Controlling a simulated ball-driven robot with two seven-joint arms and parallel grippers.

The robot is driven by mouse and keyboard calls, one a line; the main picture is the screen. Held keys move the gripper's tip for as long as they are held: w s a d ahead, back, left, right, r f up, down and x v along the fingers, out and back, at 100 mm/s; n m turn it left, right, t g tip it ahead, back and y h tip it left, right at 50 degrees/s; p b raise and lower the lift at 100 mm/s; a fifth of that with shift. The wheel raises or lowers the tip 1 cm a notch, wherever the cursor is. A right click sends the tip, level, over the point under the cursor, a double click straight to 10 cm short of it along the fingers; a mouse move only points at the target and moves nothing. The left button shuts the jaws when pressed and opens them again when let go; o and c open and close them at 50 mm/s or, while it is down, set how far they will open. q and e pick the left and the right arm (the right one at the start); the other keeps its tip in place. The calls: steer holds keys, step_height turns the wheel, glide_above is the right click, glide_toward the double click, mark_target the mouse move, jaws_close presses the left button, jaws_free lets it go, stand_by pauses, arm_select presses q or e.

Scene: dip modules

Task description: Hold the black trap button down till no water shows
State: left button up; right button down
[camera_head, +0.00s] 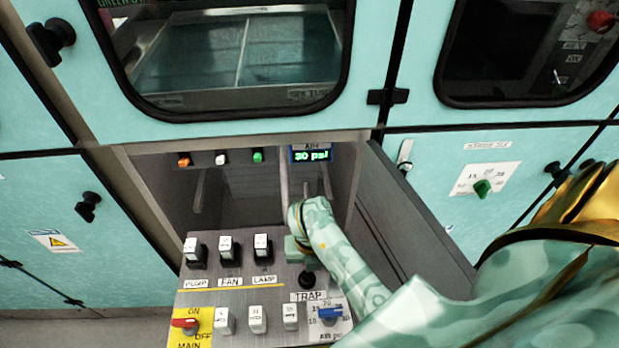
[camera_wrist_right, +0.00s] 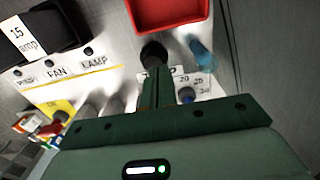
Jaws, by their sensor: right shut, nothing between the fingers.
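The black trap button (camera_head: 307,279) is on the sloping panel just above the TRAP label (camera_head: 309,296). It also shows in the right wrist view (camera_wrist_right: 153,53), at the tip of my fingers. My right gripper (camera_wrist_right: 155,72) is shut and empty, its fingers pointing at the button. In the head view my right gripper (camera_head: 303,256) is at the button; I cannot tell whether it touches or presses it. A blue, partly see-through cylinder (camera_wrist_right: 202,54) stands beside the button in the wrist view; its water level is unclear. My left gripper is out of view.
White PUMP, FAN and LAMP switches (camera_head: 228,249) are left of the button. A blue knob (camera_head: 330,313) is close below right, and a red MAIN knob (camera_head: 186,323) is at lower left. The display (camera_head: 311,154) reads 30 psi. A red tray (camera_wrist_right: 168,12) is near the fingers.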

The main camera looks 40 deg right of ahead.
mark_target(307, 277)
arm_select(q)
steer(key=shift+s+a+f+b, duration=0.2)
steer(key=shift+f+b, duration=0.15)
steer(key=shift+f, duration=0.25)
arm_select(e)
steer(key=shift+f, duration=1.3)
